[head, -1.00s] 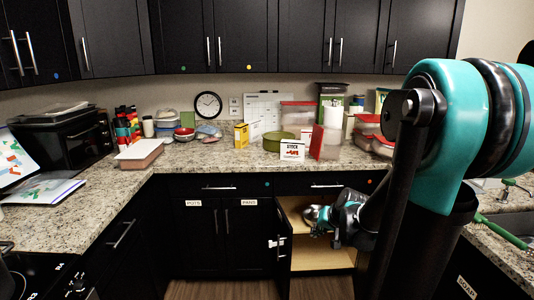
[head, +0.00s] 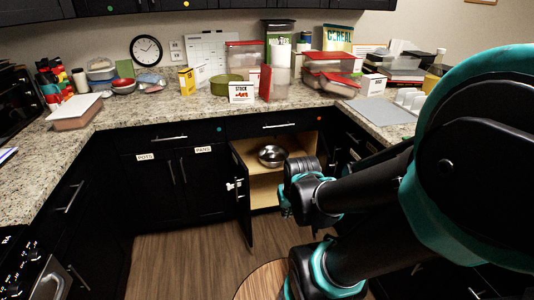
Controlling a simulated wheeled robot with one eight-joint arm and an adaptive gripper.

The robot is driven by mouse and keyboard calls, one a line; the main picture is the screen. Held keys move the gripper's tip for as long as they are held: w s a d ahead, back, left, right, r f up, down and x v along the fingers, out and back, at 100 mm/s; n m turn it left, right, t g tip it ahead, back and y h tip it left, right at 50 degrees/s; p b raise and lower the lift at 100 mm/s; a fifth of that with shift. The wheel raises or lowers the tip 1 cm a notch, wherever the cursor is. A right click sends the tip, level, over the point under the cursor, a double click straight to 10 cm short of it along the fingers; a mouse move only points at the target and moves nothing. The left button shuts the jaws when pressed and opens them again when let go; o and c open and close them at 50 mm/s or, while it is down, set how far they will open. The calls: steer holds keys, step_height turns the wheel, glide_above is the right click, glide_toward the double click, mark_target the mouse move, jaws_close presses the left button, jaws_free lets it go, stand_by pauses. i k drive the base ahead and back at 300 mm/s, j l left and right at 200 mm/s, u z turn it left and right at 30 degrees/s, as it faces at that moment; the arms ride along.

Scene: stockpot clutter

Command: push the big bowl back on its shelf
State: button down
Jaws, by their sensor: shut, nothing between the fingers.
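The big bowl (head: 271,155) is a shiny metal bowl. It sits on the upper shelf (head: 263,174) inside the open lower cabinet, and its near side faces the opening. My gripper (head: 286,208) is low in front of the cabinet, to the right of and nearer than the bowl. It is apart from the bowl, small and dark in the picture, and shut with nothing in it. My own arm hides the right part of the cabinet opening.
The cabinet's open door (head: 243,207) stands out on the left of the opening. A round wooden top (head: 262,281) is at the bottom. Wood floor (head: 180,245) is free to the left. The counter above holds several containers and boxes.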

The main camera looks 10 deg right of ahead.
mark_target(271, 156)
steer(key=i+j, duration=0.1)
steer(key=i, duration=0.25)
steer(key=i+j, duration=0.15)
steer(key=i, duration=0.25)
steer(key=z, duration=0.4)
steer(key=i+j+z, duration=0.1)
steer(key=z, duration=0.3)
steer(key=i+z, duration=0.1)
steer(key=z, duration=0.3)
steer(key=j+z, duration=0.1)
steer(key=z, duration=0.3)
